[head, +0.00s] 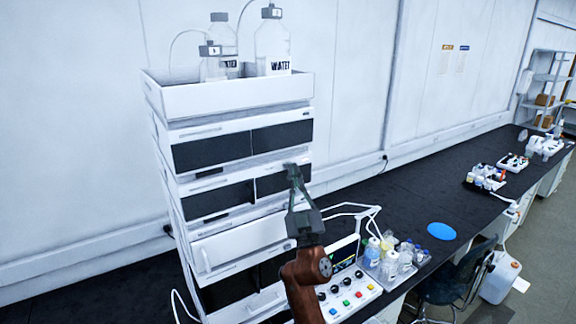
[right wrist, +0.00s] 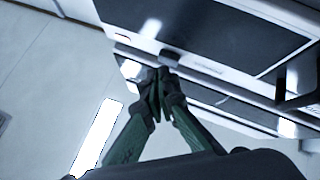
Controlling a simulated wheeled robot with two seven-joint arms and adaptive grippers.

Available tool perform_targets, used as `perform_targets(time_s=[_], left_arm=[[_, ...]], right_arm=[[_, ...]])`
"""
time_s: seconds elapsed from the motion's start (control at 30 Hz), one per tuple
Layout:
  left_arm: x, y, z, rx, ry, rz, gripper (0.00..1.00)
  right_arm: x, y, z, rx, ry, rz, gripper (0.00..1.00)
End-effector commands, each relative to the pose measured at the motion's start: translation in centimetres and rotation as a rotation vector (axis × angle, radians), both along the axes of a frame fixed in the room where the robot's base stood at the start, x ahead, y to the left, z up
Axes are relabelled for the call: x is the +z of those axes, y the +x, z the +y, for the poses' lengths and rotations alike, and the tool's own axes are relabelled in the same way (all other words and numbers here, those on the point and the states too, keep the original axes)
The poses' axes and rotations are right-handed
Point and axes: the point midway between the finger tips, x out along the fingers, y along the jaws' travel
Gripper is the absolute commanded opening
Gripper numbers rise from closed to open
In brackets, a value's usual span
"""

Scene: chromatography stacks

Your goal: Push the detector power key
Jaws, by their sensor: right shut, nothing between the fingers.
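A tall stack of white instrument modules (head: 235,250) with dark front panels stands left of centre in the head view. I cannot tell for sure which module is the detector. My right gripper (head: 292,172) is shut and empty, its tips in front of the right end of a middle module. In the right wrist view the shut fingertips (right wrist: 160,78) are close to a module front (right wrist: 210,62) with a dark panel. A small grey piece (right wrist: 171,57) on that front shows just beyond the tips. I cannot tell whether it is the power key or whether the tips touch it. My left gripper is out of view.
A white tray (head: 225,102) with bottles (head: 272,48) tops the stack. A control box (head: 350,292) with coloured buttons and a group of small bottles (head: 392,262) stand to the right. The dark bench (head: 420,195) has free room around a blue disc (head: 441,231).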

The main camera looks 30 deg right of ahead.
Motion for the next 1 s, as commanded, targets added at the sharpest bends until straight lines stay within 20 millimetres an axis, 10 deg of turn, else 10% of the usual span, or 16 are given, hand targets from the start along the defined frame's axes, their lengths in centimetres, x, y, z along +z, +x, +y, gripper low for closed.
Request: perform_targets(time_s=[1.0], left_arm=[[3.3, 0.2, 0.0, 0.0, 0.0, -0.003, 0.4]], right_arm=[[0.2, -5.8, -0.5, -0.001, 0.001, 0.0, 0.0]])
